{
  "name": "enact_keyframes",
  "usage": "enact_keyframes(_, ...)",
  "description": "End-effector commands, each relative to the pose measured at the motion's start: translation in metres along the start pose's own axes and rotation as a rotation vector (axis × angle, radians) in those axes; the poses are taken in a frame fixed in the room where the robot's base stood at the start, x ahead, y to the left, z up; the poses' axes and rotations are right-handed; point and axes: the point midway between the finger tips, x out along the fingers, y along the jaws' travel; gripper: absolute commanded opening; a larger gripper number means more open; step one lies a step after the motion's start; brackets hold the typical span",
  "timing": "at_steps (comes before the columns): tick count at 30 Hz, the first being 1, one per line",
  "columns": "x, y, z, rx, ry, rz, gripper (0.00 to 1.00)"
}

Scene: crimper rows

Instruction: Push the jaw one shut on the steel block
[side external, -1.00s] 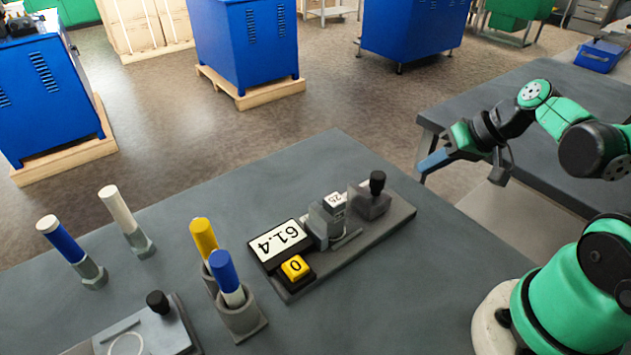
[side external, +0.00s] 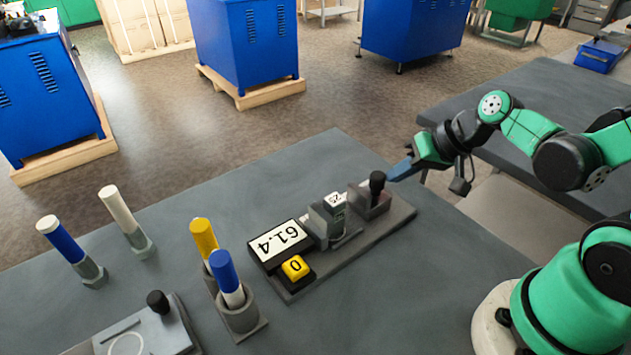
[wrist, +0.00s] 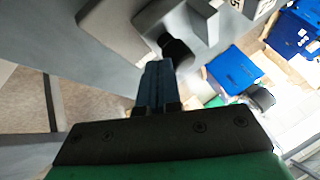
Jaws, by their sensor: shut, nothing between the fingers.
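The gauge (side external: 345,252) is a long grey base with a display reading 61.4 and a yellow key marked 0.
A yellow-topped and a blue-topped cylinder stand in holders (side external: 241,312) left of the gauge. Two more cylinders (side external: 118,210) stand at the far left. A second flat device (side external: 145,335) with a black knob is at the front left.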

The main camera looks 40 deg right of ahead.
Motion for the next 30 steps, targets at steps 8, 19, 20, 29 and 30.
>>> enact_keyframes(8,0.008,-0.028,0.014,-0.006,-0.002,-0.002,0.0)
enact_keyframes(19,0.008,-0.031,0.015,-0.001,0.001,-0.002,0.0)
enact_keyframes(20,0.008,-0.031,0.015,-0.001,0.001,-0.002,0.0)
enact_keyframes(29,-0.003,-0.011,0.014,0.006,0.004,0.001,0.0)
enact_keyframes(30,-0.006,-0.005,0.014,0.007,0.004,0.003,0.0)
